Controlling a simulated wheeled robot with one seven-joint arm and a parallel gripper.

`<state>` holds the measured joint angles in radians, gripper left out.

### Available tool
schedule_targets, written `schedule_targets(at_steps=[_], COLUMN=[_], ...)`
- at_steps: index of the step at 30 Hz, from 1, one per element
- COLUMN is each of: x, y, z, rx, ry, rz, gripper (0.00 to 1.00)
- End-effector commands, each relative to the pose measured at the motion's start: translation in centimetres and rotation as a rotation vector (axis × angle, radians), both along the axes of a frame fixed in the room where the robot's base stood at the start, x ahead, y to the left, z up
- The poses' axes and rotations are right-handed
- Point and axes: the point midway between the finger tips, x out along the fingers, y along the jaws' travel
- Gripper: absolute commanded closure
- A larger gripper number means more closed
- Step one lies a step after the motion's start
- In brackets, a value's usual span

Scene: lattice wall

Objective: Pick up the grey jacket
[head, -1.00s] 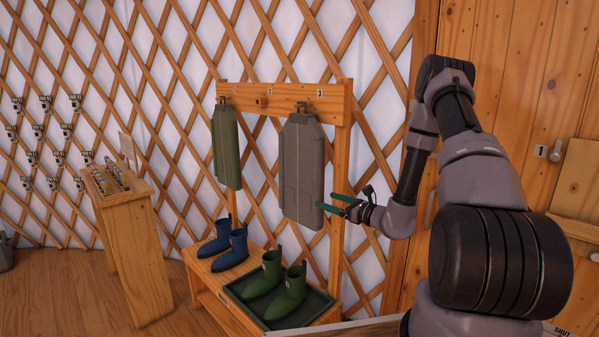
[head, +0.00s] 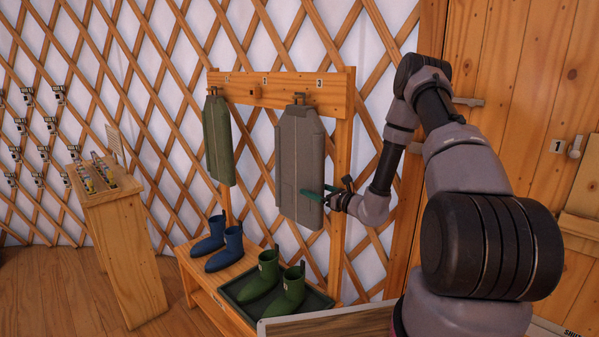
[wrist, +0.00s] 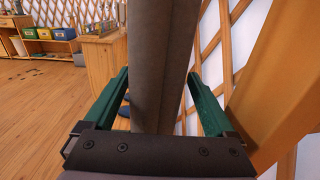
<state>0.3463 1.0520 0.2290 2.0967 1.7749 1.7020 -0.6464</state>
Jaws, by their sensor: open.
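The grey jacket (head: 302,160) hangs from the peg marked 3 on the wooden rack. My gripper (head: 320,191) is at the jacket's lower right edge in the head view. In the wrist view the jacket (wrist: 160,60) stands edge-on between the two green fingers of my gripper (wrist: 160,95). The fingers are open, one on each side of it, with a gap visible at both sides. The jacket's far side is hidden.
A green jacket (head: 216,140) hangs on the same rack (head: 290,88). A rack post (head: 340,215) is close to my gripper. A wooden stand (head: 125,235) is at left.

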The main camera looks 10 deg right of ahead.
Motion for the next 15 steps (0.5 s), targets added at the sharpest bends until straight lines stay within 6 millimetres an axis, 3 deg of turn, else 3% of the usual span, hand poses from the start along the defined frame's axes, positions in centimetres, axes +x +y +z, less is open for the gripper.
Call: schedule_targets(at_steps=[8,15], x=[3.2,3.8], y=[2.5,2.8], z=[-0.3,-0.4], rx=[0.0,0.0], ry=[-0.002,0.0], rz=[0.004,0.001], gripper=[0.1,0.1])
